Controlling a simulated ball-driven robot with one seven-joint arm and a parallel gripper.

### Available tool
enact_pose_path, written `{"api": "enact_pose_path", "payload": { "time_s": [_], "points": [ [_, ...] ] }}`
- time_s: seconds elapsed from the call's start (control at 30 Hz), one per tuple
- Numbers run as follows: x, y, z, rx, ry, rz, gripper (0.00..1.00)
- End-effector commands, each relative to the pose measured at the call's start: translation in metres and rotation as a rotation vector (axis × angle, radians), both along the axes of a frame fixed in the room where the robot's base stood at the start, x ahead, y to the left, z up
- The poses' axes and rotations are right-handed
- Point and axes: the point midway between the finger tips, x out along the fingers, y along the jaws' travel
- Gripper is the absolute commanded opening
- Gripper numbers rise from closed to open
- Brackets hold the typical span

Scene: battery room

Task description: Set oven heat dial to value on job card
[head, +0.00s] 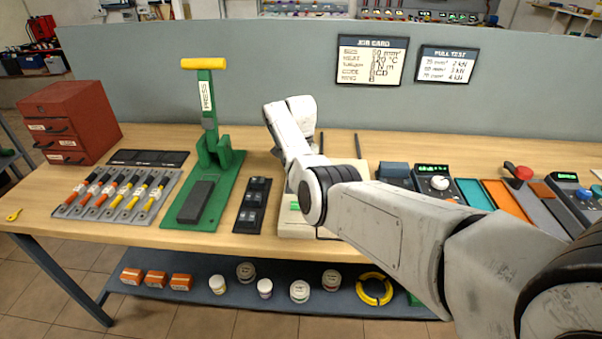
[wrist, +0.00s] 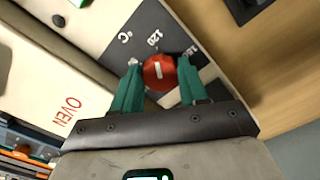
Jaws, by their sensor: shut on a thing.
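In the wrist view, the red heat dial (wrist: 159,75) sits on the dark scale plate of the cream oven (wrist: 40,98), beside a "°C" mark. Its short white line points roughly up the picture, toward the printed 120; other scale numbers are partly hidden. My gripper (wrist: 158,66) has its two teal fingers on either side of the dial, shut on it. In the head view, the oven (head: 292,224) is mostly hidden behind my arm, and my gripper is not clearly visible. The job card (head: 371,60) hangs on the grey panel; its heat value is too blurred to read.
A green press (head: 209,150), a black tray (head: 252,205) and a rack of cables (head: 115,195) stand left of the oven. Right of it are devices with knobs (head: 440,183) and coloured mats. A pull test card (head: 446,65) hangs beside the job card.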

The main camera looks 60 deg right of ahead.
Motion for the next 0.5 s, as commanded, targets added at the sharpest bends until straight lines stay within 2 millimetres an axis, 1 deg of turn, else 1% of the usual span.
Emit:
{"api": "enact_pose_path", "payload": {
  "time_s": [0.43, 0.47, 0.5],
  "points": [
    [0.0014, -0.0008, 0.0022, -0.005, -0.003, -0.010, 0.13],
    [0.0014, -0.0008, 0.0022, -0.005, -0.003, -0.010, 0.44],
    [0.0014, -0.0008, 0.0022, -0.005, -0.003, -0.009, 0.48]
  ]
}}
